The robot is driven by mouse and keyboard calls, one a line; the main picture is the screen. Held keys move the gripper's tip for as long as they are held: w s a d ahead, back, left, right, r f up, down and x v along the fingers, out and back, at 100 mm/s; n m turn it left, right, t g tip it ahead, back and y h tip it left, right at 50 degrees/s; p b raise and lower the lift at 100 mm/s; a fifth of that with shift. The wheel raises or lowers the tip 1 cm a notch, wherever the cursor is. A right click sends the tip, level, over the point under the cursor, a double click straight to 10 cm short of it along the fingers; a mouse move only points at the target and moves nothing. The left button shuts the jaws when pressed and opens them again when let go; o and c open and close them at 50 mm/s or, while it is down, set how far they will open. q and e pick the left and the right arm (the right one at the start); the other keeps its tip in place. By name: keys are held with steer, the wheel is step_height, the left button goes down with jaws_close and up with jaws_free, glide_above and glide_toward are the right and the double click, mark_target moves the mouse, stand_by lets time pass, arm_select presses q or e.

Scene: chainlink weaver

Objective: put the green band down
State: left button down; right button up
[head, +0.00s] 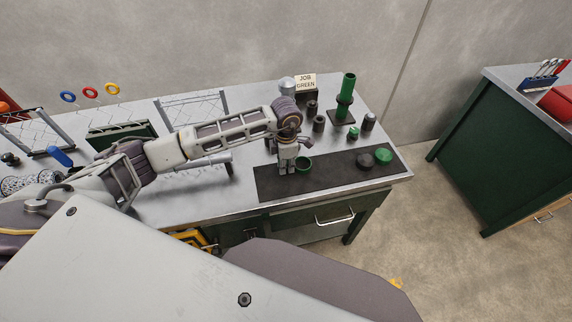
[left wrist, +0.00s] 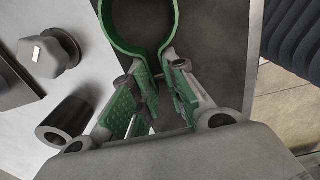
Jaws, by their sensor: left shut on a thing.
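The green band (head: 303,164) is an open ring beside the tips of my left gripper (head: 289,167), over the dark mat (head: 325,178) on the workbench. In the left wrist view the green band (left wrist: 176,28) curves at the top, and its ends run down between the jaws of my left gripper (left wrist: 155,82). The jaws have green pads and are shut on the band. I cannot tell whether the band touches the mat. My right gripper is not in view.
On the mat's right lie a black round piece (head: 365,160) and a green one (head: 383,155). A green post (head: 347,90) and a "JOB GREEN" sign (head: 305,82) stand behind, among small dark cylinders (head: 319,124). The mat's front right is clear.

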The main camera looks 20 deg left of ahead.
arm_select(q)
steer(key=shift+f, duration=0.1)
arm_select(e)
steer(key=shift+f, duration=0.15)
arm_select(q)
steer(key=c, duration=1.9)
jaws_free()
steer(key=o, duration=0.5)
steer(key=shift+c, duration=0.2)
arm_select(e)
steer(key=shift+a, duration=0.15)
arm_select(q)
steer(key=shift+r, duration=0.35)
step_height(320, 180, up, 12)
steer(key=b, duration=0.1)
steer(key=shift+f+b, duration=0.2)
steer(key=shift+b, duration=0.2)
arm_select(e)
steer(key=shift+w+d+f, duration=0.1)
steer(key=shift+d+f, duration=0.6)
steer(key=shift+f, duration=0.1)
